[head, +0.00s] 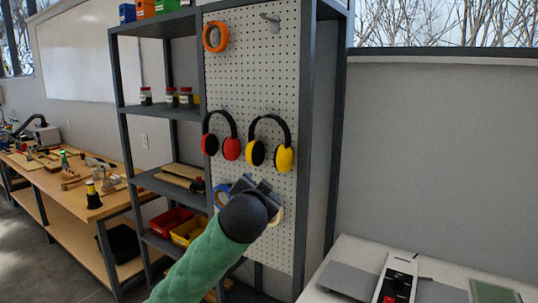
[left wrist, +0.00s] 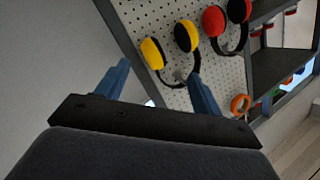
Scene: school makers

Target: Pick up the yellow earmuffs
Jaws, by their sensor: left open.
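The yellow earmuffs (head: 285,158) hang on the white pegboard, with a black headband on top and yellow and black cups below. They also show in the left wrist view (left wrist: 152,54), where the picture is turned over and the cups appear above the headband. My left gripper (head: 256,184) is in front of the pegboard, just below the earmuffs in the head view. Its two blue fingers (left wrist: 158,88) are spread apart and empty, and the earmuffs appear beyond them. The fingers do not hold them. My right gripper is not in view.
Red earmuffs (head: 231,149) hang close to the left of the yellow ones. An orange tape roll (head: 215,37) hangs above. A dark metal shelf (head: 160,112) with jars and bins stands left of the pegboard (head: 256,85). A white table (head: 345,258) is at lower right.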

